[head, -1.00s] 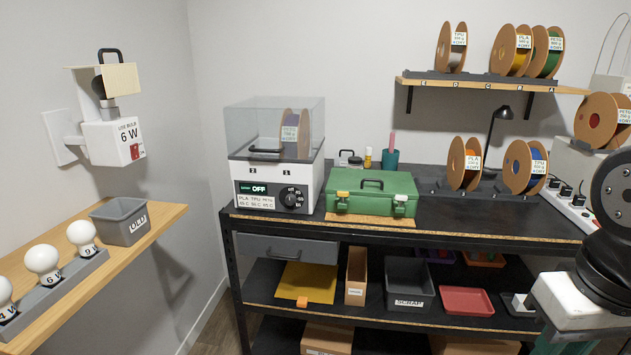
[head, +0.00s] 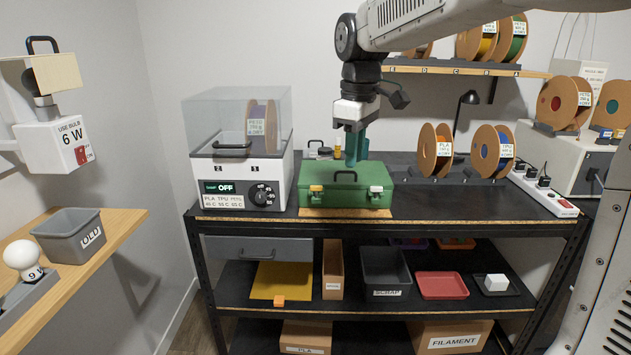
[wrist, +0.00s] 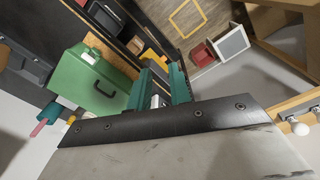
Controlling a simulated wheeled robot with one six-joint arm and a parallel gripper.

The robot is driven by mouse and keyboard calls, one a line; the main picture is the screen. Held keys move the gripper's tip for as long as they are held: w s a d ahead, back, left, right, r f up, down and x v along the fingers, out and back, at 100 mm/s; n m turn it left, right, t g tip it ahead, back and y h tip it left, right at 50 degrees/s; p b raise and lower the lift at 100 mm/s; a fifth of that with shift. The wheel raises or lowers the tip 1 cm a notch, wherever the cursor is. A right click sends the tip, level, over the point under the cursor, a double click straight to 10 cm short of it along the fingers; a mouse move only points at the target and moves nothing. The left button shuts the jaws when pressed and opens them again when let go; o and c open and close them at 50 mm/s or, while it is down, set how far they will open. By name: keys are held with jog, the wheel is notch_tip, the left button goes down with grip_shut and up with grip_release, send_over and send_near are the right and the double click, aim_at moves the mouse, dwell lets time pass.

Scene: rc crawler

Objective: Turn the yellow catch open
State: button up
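The green case (head: 346,186) stands shut on the workbench, its black handle on the lid. The yellow catch (head: 316,189) is on the left of its front face; a whitish catch (head: 376,189) is on the right. My gripper (head: 356,153) points down above the back part of the case, to the right of the yellow catch and apart from it. In the wrist view, my gripper (wrist: 164,84) shows two teal fingers with a gap between them, open and empty. The green case (wrist: 82,92) lies left of them there; I cannot make out the yellow catch in that view.
A filament dryer (head: 238,180) with a clear lid stands close left of the case. Filament spools (head: 436,150) and a black lamp (head: 468,98) stand to the right. A shelf (head: 450,72) hangs behind my arm.

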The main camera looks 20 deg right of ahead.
jog(key=w+a+f+n, duration=0.1)
jog(key=w+f+n, duration=0.2)
jog(key=w, duration=0.7)
jog(key=n, duration=0.3)
send_near(316, 186)
jog(key=shift+w+d+f+g, duration=0.1)
jog(key=shift+g, duration=0.2)
jog(key=shift+w+f, duration=0.3)
jog(key=shift+f, duration=0.4)
notch_tip(316, 186, down, 7)
jog(key=shift+r, duration=0.1)
grip_shut()
